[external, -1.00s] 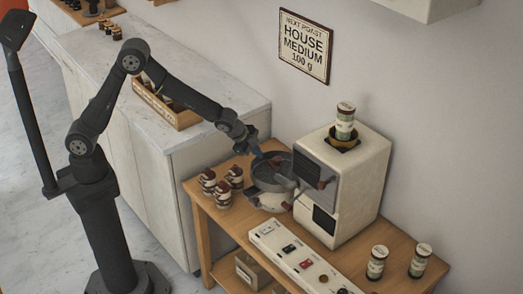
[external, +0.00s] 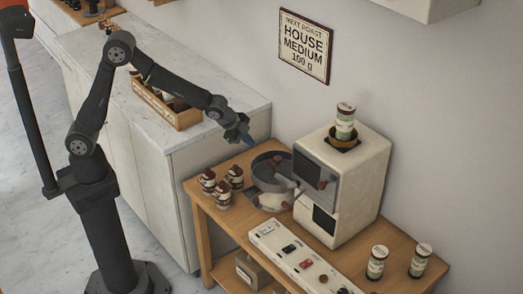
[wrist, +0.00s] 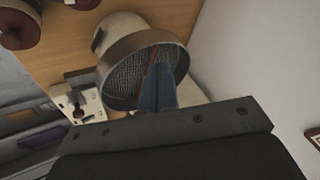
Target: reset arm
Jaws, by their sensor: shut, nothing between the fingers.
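My arm reaches over the wooden table from its dark column. My gripper (external: 246,139) hangs in the air just beyond the upper left rim of the round grey pan (external: 270,168) beside the roaster. In the wrist view the blue fingers of my gripper (wrist: 158,88) are together with nothing between them, and they overlap the pan (wrist: 116,78) with its mesh-like floor. The cream roaster (external: 358,187) stands right of the pan, with a labelled jar (external: 345,121) in the cup on its top.
Several brown-lidded jars (external: 223,195) stand left of the pan. A switch panel (external: 292,262) runs along the table front. Two jars (external: 377,263) stand at the right. A wooden crate (external: 167,106) sits on the counter under my forearm. Free air lies above the counter.

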